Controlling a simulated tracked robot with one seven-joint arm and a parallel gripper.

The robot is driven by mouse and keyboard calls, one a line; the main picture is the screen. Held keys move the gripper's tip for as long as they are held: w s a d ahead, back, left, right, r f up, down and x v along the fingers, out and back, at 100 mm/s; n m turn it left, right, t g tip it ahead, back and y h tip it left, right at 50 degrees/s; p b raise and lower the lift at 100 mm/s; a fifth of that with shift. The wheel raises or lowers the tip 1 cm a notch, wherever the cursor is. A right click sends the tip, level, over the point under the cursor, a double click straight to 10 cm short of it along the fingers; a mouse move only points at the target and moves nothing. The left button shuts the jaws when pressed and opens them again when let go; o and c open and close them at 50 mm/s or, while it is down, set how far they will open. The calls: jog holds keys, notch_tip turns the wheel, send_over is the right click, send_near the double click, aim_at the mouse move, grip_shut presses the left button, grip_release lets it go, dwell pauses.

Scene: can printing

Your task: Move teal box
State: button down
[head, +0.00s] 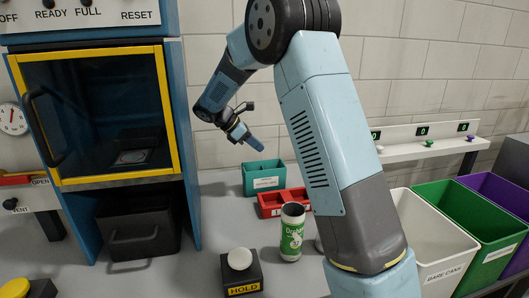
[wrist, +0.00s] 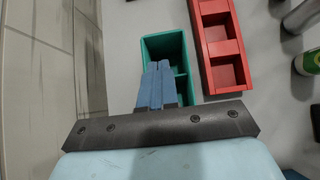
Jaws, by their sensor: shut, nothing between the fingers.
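The teal box (head: 263,178) stands on the grey table against the back wall, with a white label on its front. In the wrist view the teal box (wrist: 164,45) is open at the top, with a divider inside. My gripper (head: 256,144) is above the teal box, its blue fingers together and empty. In the wrist view my gripper (wrist: 157,66) covers part of the box's opening. I cannot tell whether the fingertips touch the box.
A red compartment tray (head: 270,205) sits just in front of the teal box. A green can (head: 291,232) and a HOLD button (head: 240,260) stand nearer. The yellow-framed cabinet (head: 165,115) is left; white (head: 437,240), green and purple bins are right.

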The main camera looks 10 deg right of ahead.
aim_at(282, 165)
jog(key=x, duration=0.9)
